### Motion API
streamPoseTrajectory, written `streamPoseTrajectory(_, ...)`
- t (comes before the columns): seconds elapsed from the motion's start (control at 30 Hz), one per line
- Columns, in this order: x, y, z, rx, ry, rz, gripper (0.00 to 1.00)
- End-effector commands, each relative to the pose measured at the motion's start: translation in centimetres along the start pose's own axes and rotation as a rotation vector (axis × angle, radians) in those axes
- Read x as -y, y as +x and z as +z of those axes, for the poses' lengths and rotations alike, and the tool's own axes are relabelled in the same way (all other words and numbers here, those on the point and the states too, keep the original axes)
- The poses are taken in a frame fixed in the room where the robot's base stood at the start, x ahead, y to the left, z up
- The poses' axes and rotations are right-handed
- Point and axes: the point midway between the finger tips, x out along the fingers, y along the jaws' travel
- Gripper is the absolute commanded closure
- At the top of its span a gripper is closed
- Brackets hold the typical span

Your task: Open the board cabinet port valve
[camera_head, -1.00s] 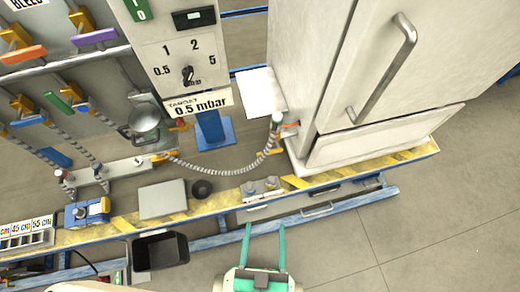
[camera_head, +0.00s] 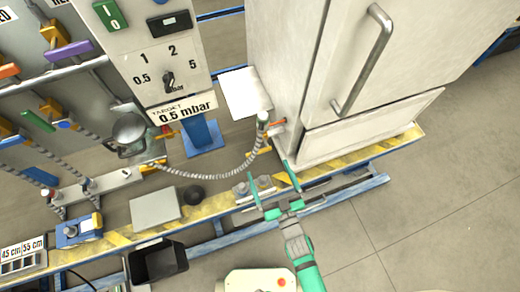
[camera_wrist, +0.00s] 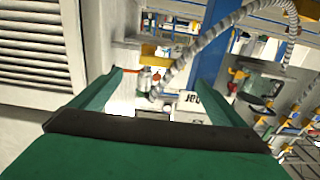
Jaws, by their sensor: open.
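The white cabinet (camera_head: 320,90) stands at the right of the station. A small valve with an orange-red handle (camera_head: 278,122) sits at the cabinet's lower left edge, beside the green-topped end of a grey ribbed hose (camera_head: 215,177). My gripper (camera_head: 268,170) is open and empty, just below this valve in the head view and apart from it. In the wrist view, the orange-red handle (camera_wrist: 128,70) shows near the left fingertip of my gripper (camera_wrist: 158,78), and the hose (camera_wrist: 190,50) curves up between and beyond the fingers. The handle's exact angle is hard to tell.
A control panel (camera_head: 150,60) with a dial and a "0.5 mbar" label stands left of the cabinet. The yellow-striped bench edge (camera_head: 220,207) runs below my gripper. A black bin (camera_head: 158,262) hangs at the front. Floor at the lower right is clear.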

Motion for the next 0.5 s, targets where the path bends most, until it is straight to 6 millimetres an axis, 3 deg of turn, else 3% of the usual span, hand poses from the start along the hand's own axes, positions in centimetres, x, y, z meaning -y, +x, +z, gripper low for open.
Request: streamPoseTrajectory(0.5, 0.0, 8.2, 0.0, 0.001, -0.001, 0.001, 0.05)
